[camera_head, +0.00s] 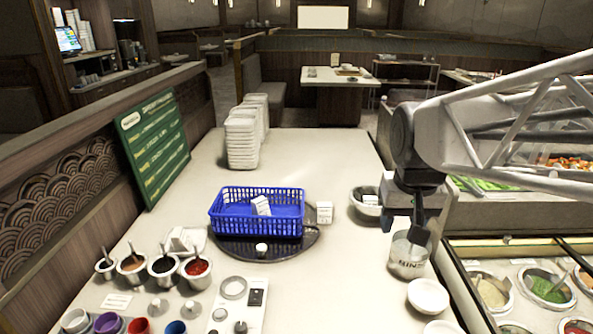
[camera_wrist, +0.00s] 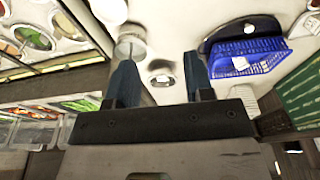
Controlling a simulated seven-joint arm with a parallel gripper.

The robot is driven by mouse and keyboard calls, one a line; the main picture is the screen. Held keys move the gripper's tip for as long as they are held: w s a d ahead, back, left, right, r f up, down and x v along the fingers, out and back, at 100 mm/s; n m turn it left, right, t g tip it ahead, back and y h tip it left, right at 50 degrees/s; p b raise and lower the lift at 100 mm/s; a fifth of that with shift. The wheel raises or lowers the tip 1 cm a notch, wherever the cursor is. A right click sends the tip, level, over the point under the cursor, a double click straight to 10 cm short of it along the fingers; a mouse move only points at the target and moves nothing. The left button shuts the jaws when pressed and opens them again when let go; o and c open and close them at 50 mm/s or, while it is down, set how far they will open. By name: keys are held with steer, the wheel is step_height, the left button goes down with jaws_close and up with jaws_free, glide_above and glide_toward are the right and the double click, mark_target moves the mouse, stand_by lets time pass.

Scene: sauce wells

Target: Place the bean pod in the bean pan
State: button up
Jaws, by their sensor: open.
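My gripper (camera_head: 402,229) is open, with its fingers pointing down over the right side of the counter, by the clear rinse container (camera_head: 408,262). In the wrist view its two dark blue fingers stand apart with nothing held between them. I cannot pick out a bean pod in either view. I cannot tell which pan is the bean pan. A pan of green food (camera_head: 548,288) sits in the right-hand well counter, and green food (camera_head: 478,184) also lies in a bin farther back. A bowl (camera_head: 365,204) holding something white and dark stands just left of my gripper.
A blue basket (camera_head: 230,226) with a white packet rests on a dark round tray (camera_head: 262,251). Several sauce pots (camera_head: 163,268) stand at left and stacked white containers (camera_head: 241,142) behind. White bowls (camera_head: 428,296) sit at front right.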

steer(key=w+a, duration=0.3)
steer(key=w, duration=1)
steer(key=w+a+g, duration=0.1)
steer(key=w+a, duration=0.3)
steer(key=w, duration=0.9)
steer(key=w+a, duration=0.3)
steer(key=w, duration=1.1)
steer(key=shift+g, duration=0.6)
steer(key=w+a+f, duration=0.5)
steer(key=w+f, duration=0.4)
steer(key=w, duration=0.1)
steer(key=w+a+f, duration=0.6)
steer(key=w+f, duration=0.2)
steer(key=w, duration=0.2)
steer(key=w+a+f, duration=0.5)
steer(key=w+f, duration=0.4)
steer(key=w, duration=0.1)
steer(key=shift+w+a+f, duration=0.15)
steer(key=shift+a+f, duration=0.15)
steer(key=shift+w+a+f, duration=0.2)
steer(key=shift+w+f, duration=0.05)
steer(key=shift+f, duration=0.15)
steer(key=shift+f, duration=1.3)
